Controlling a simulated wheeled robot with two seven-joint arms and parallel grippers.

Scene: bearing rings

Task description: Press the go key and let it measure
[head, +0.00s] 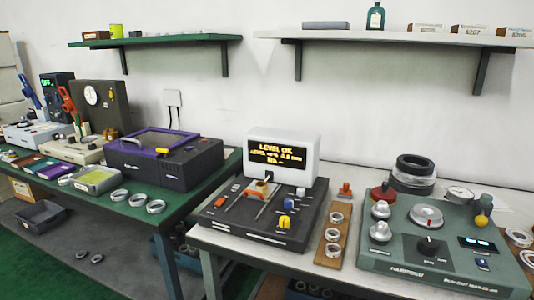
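No key can be read as the go key in the head view. The dark measuring unit (262,231) in the middle carries a white display box (312,155) lit with yellow text that starts "LEVEL OK". The grey-green run-out machine (375,262) stands at the right. It has a round metal plate (426,214), a black knob (429,245), a small lit display (477,243) and a small blue-white button (482,264). Neither gripper is in view.
A wooden strip (325,260) with bearing rings lies between the two units. Black rings (415,168) are stacked behind the right machine. A green bench (185,208) at left holds a purple-framed case (165,160) and loose rings. A gap separates the benches; shelves hang above.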

